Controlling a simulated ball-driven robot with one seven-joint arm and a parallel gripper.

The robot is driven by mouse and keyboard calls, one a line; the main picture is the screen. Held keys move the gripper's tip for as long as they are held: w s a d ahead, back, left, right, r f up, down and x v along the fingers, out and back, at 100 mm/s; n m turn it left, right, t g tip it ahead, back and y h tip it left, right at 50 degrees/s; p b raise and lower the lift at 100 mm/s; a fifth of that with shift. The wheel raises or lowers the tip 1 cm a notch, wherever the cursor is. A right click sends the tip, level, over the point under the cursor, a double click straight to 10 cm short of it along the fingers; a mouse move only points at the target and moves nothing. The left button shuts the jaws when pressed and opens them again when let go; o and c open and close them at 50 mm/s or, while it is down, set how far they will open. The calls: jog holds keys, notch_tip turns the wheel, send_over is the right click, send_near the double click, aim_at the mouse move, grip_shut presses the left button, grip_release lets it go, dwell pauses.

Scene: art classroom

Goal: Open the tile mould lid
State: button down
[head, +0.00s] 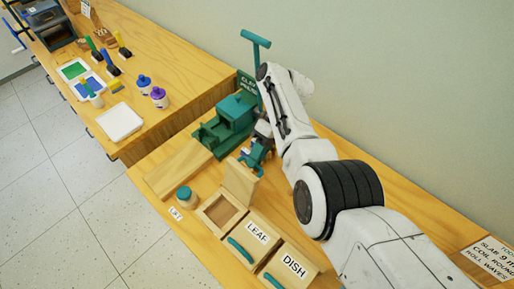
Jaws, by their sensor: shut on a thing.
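The tile mould (221,212) is an open wooden box on the near table, with its shallow brown inside showing. Its wooden lid (240,181) stands raised, roughly upright, along the box's far right side. My gripper (257,157) is behind the top of the lid, at a teal part that looks like the lid's handle, and is shut on it. The fingertips are small and partly hidden, so the exact grip is hard to make out. Any label on the lid is not visible from here.
Closed LEAF (257,231) and DISH (293,262) moulds with teal handles stand beside the open box. A teal-lidded jar (186,196), a wooden board (179,168) and a green press (228,122) are close by. Paint supplies cover the other table (185,82). The wall is behind.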

jog(key=shift+s+d+f, duration=0.1)
jog(key=shift+d+f, duration=0.15)
jog(key=shift+f, duration=0.4)
jog(key=c, duration=1.4)
grip_release()
jog(key=shift+w+f, duration=0.1)
jog(key=shift+w, duration=0.1)
jog(key=shift+o, duration=1.2)
jog(key=shift+r, duration=0.2)
jog(key=shift+w+r, duration=0.1)
jog(key=shift+r, duration=0.05)
jog(key=b+v, duration=0.6)
jog(key=v, duration=0.4)
jog(key=shift+w+d+r, duration=0.15)
jog(key=shift+d+r, duration=0.05)
jog(key=shift+r, duration=0.05)
